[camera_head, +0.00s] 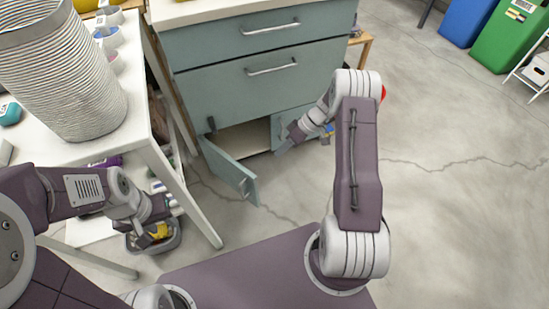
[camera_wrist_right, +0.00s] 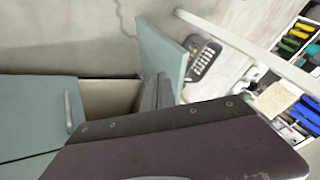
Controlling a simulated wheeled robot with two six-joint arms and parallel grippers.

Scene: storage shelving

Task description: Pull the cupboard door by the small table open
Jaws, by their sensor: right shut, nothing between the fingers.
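The teal cupboard door (camera_head: 229,170) beside the small white table (camera_head: 140,130) stands wide open, swung out to the left. It also shows in the right wrist view (camera_wrist_right: 160,48). The pale cupboard interior (camera_head: 245,138) is visible. My right gripper (camera_head: 283,149) is shut and empty, in front of the cupboard opening, to the right of the open door. In the right wrist view its dark fingers (camera_wrist_right: 163,92) appear close to the door's inner side; contact is unclear. My left gripper (camera_head: 148,238) hangs by the table, its finger gap too small to tell.
The neighbouring right door (camera_head: 290,122) is closed, with two drawers (camera_head: 262,75) above. A ribbed basket (camera_head: 65,75) stands on the table. The floor to the right (camera_head: 440,190) is clear.

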